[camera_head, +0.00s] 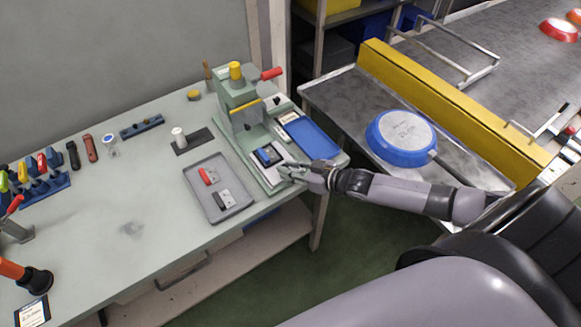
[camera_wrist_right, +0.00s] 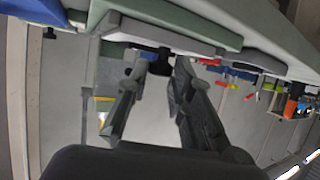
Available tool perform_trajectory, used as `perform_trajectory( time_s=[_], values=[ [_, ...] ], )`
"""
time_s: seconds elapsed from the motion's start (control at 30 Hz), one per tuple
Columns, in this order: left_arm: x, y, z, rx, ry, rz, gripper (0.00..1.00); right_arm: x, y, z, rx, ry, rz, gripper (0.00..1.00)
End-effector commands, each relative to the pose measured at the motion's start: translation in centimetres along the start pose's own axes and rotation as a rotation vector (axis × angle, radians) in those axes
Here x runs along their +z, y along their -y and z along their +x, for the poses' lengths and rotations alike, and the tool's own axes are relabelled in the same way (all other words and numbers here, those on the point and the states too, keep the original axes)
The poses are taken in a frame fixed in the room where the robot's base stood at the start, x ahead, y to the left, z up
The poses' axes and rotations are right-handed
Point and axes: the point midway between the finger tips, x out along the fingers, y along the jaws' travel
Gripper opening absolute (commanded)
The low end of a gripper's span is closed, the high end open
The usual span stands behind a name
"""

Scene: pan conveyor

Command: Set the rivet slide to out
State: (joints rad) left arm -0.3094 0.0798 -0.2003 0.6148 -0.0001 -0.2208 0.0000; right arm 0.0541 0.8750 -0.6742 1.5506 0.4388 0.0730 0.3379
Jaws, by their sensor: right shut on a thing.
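The rivet slide is a pale plate (camera_head: 281,172) on the front of the green press (camera_head: 238,97), with a dark block (camera_head: 268,156) on it. My right gripper (camera_head: 290,173) is at the plate's front end, reaching in from the right. In the right wrist view my right gripper (camera_wrist_right: 160,68) has its fingers closed around a small black knob (camera_wrist_right: 159,61) under the bench-side edge. The fingers partly hide the knob and the slide's front end in the head view. I cannot tell exactly how far the slide is pulled. My left gripper is not in view.
A blue tray (camera_head: 316,139) lies right beside the press. A grey tray (camera_head: 222,205) with small red and dark parts stands to the left. A blue pan (camera_head: 401,139) lies upside down on the metal table at right.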

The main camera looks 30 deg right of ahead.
Motion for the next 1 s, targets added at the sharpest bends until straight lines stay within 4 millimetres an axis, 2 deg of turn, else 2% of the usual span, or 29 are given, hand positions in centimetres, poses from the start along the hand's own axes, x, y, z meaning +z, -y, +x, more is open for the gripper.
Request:
perform_trajectory(
  time_s=[0.17,0.43,0.47,0.5,0.73,1.0],
  values=[
    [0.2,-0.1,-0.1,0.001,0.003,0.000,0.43,-0.2,-0.1,0.0,0.000,-0.003,-0.001,0.00],
    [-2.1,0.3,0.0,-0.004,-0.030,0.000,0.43,0.0,0.1,0.0,-0.001,0.000,0.000,0.00],
    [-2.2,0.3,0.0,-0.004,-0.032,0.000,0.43,0.0,0.1,0.0,-0.001,0.000,0.000,0.21],
    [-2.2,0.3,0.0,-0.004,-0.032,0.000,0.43,0.0,0.1,0.0,-0.001,0.000,0.000,0.24],
    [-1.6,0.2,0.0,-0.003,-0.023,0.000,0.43,-0.1,0.0,0.0,0.000,-0.002,0.000,0.39],
    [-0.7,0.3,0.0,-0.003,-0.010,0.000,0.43,-0.2,-0.1,0.0,0.001,-0.004,-0.001,0.40]
  ],
)
